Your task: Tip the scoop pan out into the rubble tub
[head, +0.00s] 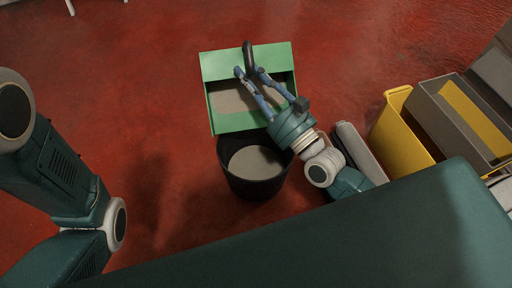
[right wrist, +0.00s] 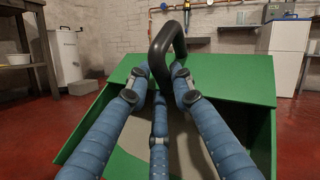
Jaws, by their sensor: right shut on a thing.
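The green scoop pan (head: 225,66) has a black loop handle (head: 248,50) at its far end. In the head view its near lip overlaps the far rim of the black round rubble tub (head: 255,189). A grey-brown surface shows inside the pan, and a similar one inside the tub. My right gripper (head: 249,73) reaches over the pan, shut on the handle. In the right wrist view its fingers meet at the black handle (right wrist: 158,49), with the green pan (right wrist: 240,80) behind. My left arm is at the left; its gripper is out of view.
A yellow bin (head: 388,118) and a grey box (head: 452,121) stand to the right. Red floor is open to the left of the pan and tub. A white cylinder (right wrist: 68,55) and a white cabinet (right wrist: 282,50) stand farther off in the right wrist view.

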